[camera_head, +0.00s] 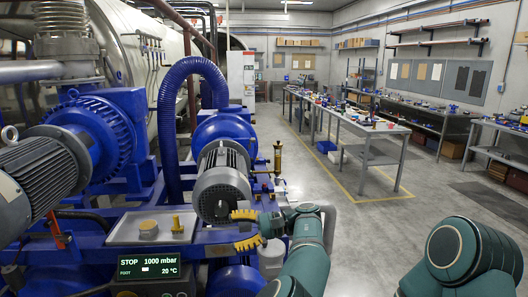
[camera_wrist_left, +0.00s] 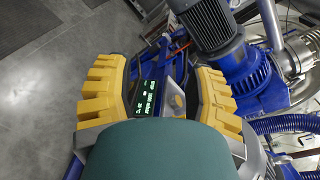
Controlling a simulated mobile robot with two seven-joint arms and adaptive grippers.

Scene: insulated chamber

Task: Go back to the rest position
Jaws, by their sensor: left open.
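My left gripper (camera_head: 236,229) has yellow ridged fingers and is near the middle of the head view, beside the blue and grey pump machinery. In the left wrist view its fingers (camera_wrist_left: 160,68) stand wide apart with nothing between them. Beyond the gap, the wrist view shows the black display (camera_wrist_left: 145,98) and a metal plate with a yellow knob (camera_wrist_left: 175,100). My left arm is green and comes up from the bottom of the head view. Part of my green right arm shows at the lower right, but its gripper is out of view.
A grey motor (camera_head: 222,184) is just left of my left gripper, with a blue ribbed hose (camera_head: 168,130) behind. The display (camera_head: 150,263) reads "STOP 1000 mbar" and 20 °C. A brass valve (camera_head: 277,158) stands close behind. Workbenches (camera_head: 375,128) stand farther right; open grey floor lies between.

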